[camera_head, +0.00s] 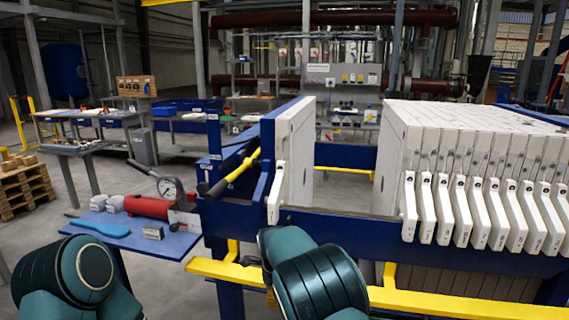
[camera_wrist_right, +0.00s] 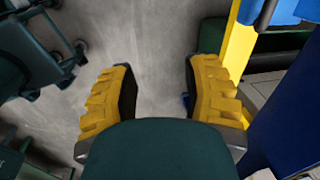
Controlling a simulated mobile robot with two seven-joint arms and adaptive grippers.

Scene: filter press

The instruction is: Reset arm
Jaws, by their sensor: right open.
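My right gripper (camera_wrist_right: 159,92) shows in the right wrist view with its two yellow ridged fingers spread wide. It is open, with bare grey floor between the fingers and nothing held. In the head view two dark green arm parts of mine show at the bottom edge, one at the left and one near the centre. Neither gripper shows in the head view. The filter press (camera_head: 345,224) has a blue frame with a row of white plates (camera_head: 430,145) at the right. One white plate (camera_head: 296,150) stands apart at the left, leaving a gap.
A yellow rail (camera_head: 440,304) runs along the press front, close to my arm. A blue side table (camera_head: 168,245) holds a red cylinder with a gauge (camera_head: 148,206), a blue tool (camera_head: 98,228) and small white cups. Floor between is open.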

